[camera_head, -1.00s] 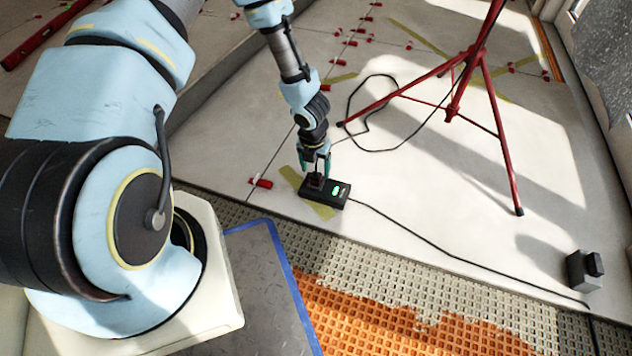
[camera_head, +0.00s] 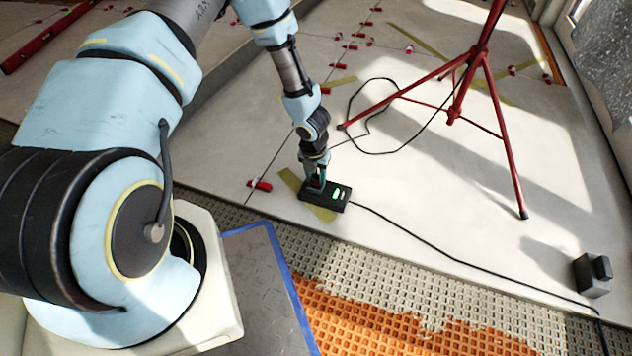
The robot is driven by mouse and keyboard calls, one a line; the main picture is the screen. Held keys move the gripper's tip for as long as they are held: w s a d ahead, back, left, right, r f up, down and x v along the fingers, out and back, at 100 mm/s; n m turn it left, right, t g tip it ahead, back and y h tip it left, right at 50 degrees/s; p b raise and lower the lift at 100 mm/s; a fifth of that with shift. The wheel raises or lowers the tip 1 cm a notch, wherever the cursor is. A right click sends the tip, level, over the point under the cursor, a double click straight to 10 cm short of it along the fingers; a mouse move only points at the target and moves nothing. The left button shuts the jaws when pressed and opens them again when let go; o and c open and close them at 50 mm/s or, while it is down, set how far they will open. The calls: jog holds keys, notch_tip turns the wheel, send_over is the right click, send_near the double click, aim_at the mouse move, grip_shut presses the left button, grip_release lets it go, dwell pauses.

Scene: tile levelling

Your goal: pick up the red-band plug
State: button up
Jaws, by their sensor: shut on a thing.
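A black power strip (camera_head: 339,204) with green lights lies on the pale tiled floor, partly over a strip of yellow tape. My gripper (camera_head: 317,184) points down at the left end of the strip, its fingers close together. It is shut on the red-band plug, which sits at that end of the strip. The plug is small and mostly hidden by the fingers, so its red band is hard to make out. I cannot tell whether the plug is still seated in its socket.
A red tripod (camera_head: 456,105) stands to the right, with a looped black cable near its left leg. Another black cable runs from the strip toward a dark box (camera_head: 592,275). A red levelling wedge (camera_head: 260,185) lies to the left. Orange-and-beige waffle matting (camera_head: 400,315) is in front.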

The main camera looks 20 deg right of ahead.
grip_shut()
notch_tip(320, 180, up, 10)
jog(key=r+p, duration=0.1)
jog(key=p, duration=0.5)
notch_tip(320, 180, up, 5)
jog(key=p, duration=0.5)
send_over(316, 176)
jog(key=shift+s, duration=0.1)
dwell(0.4)
